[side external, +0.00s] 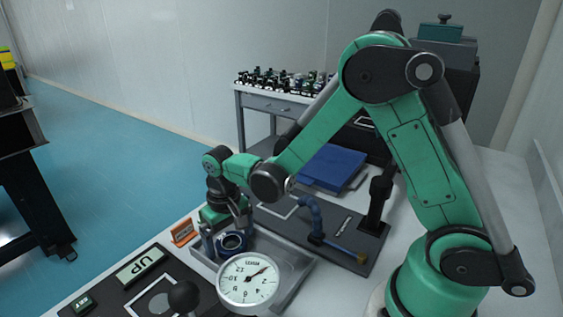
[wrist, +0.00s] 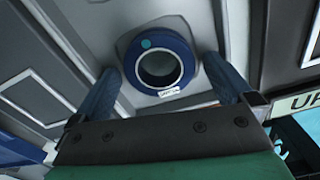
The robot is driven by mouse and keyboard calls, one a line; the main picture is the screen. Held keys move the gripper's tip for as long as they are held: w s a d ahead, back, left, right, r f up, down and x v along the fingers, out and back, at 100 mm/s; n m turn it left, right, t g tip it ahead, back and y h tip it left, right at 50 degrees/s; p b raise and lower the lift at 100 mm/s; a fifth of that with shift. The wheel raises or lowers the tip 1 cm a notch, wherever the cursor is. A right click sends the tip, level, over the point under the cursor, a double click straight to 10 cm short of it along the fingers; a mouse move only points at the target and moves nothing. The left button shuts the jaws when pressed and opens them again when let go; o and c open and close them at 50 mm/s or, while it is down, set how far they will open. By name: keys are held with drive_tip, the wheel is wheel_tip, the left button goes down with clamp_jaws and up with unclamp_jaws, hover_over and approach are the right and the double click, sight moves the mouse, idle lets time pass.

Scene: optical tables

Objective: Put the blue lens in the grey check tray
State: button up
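The blue lens (side external: 232,241) is a short blue ring with a dark opening. It is at the left end of the grey check tray (side external: 290,262) and appears to rest on the tray floor. In the wrist view the lens (wrist: 183,50) shows a teal dot and a small white label. My gripper (side external: 229,236) is low over the tray, with one finger on each side of the lens. In the wrist view my gripper (wrist: 160,64) is open, with a narrow gap between each blue finger and the lens.
A round dial gauge (side external: 248,281) stands close in front of the tray. An orange sign (side external: 183,232) and a panel with an "UP" display (side external: 141,266) are at the left. A dark plate (side external: 345,233) with a blue bent piece (side external: 312,212) lies behind the tray, near a blue case (side external: 333,167).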

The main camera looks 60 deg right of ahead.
sight(231, 241)
drive_tip(key=shift+r, duration=0.15)
wheel_tip(231, 241, up, 12)
drive_tip(key=s+d+n+t, duration=0.2)
drive_tip(key=s+t, duration=0.5)
drive_tip(key=shift+s+d+r, duration=0.3)
drive_tip(key=shift+s+r, duration=0.05)
